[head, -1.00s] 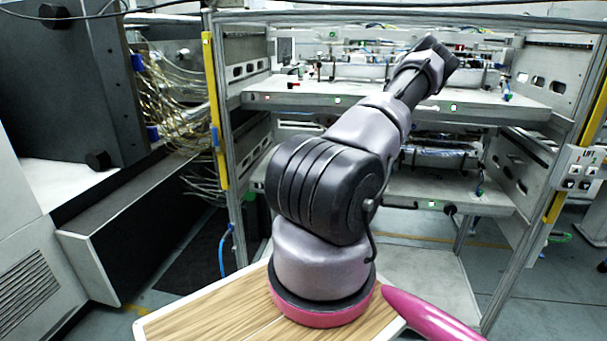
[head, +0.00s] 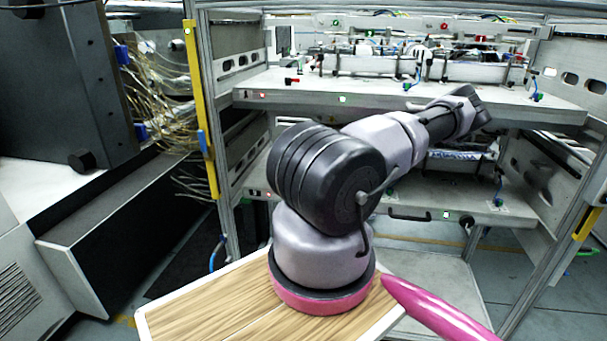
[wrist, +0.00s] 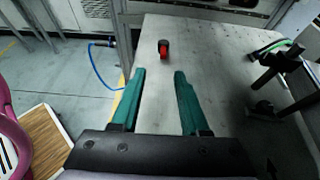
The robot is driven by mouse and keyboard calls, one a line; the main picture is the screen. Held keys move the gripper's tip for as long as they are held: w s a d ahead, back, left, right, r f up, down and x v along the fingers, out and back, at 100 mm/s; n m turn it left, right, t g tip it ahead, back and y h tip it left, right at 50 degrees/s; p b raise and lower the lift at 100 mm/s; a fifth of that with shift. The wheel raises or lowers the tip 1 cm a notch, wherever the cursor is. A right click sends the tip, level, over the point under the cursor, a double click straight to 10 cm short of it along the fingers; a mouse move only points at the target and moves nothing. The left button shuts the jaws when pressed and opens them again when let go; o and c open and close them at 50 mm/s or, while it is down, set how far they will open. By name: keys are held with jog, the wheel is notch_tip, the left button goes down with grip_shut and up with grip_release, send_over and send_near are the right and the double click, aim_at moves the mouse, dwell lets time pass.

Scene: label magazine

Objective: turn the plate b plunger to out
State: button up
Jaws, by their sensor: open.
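In the wrist view, a small knob with a black top and a red body (wrist: 163,49) stands on a pale grey plate (wrist: 215,55). It may be the plunger; I see no label for plate b, and its turn position is too small to tell. My gripper (wrist: 160,73) has two teal fingers, apart and empty. The knob shows beyond the fingertips, roughly in line with the gap, and they do not touch it. In the head view, my arm reaches right in front of the rack, and the gripper itself is hidden.
The rack has an upper shelf (head: 310,88) and a lower shelf (head: 400,192) between metal posts. In the wrist view, a black clamp-like fixture (wrist: 275,75) stands right of the fingers. A blue hose (wrist: 93,65) hangs at the left. The plate between is mostly bare.

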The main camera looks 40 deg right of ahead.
jog(key=shift+w+d, duration=0.1)
jog(key=shift+w, duration=0.2)
jog(key=shift+w+f, duration=0.2)
jog(key=shift+w, duration=0.1)
jog(key=x, duration=1)
grip_shut()
